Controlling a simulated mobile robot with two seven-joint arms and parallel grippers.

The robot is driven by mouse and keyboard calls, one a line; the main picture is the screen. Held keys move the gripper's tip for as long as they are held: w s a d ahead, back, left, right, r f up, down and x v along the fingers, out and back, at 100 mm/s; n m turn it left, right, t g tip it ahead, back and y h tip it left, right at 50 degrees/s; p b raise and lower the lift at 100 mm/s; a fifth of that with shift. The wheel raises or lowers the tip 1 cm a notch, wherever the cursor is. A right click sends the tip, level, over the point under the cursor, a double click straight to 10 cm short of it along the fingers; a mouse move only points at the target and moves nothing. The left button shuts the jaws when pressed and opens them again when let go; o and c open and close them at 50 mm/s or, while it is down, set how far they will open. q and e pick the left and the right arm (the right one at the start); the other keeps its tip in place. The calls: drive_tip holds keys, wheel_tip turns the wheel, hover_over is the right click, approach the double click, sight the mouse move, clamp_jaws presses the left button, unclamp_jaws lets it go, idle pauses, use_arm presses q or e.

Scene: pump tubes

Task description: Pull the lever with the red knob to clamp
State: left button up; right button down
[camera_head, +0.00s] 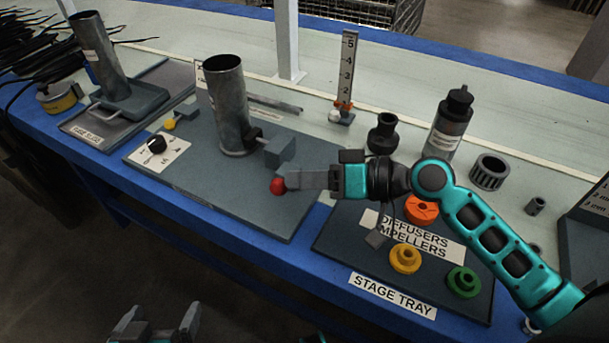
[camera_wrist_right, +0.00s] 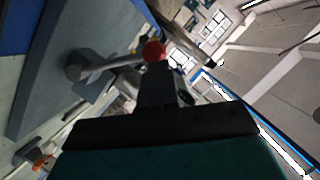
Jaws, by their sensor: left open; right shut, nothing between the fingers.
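The red knob (camera_head: 278,186) is on the right side of the grey clamp plate (camera_head: 225,205), near the grey clamp block (camera_head: 280,151). A grey metal tube (camera_head: 228,105) stands upright on the plate behind it. My right gripper (camera_head: 292,181) is shut, with its fingertips right at the knob and nothing between them. In the right wrist view the red knob (camera_wrist_right: 153,51) shows at the fingertips, and its lever (camera_wrist_right: 112,65) runs left to a round pivot. I cannot tell whether the fingers touch the knob. My left gripper (camera_head: 155,325) is open and empty, low in front of the bench.
A stage tray (camera_head: 335,238) with orange, yellow and green parts lies under my right arm. A black dial (camera_head: 157,145) is at the plate's left. A second tube (camera_head: 97,55) stands further left. A bottle (camera_head: 449,125) and black fittings stand behind my right arm.

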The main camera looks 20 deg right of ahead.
drive_tip(key=shift+f, duration=0.1)
drive_tip(key=v, duration=1.3)
drive_tip(key=shift+p, duration=0.45)
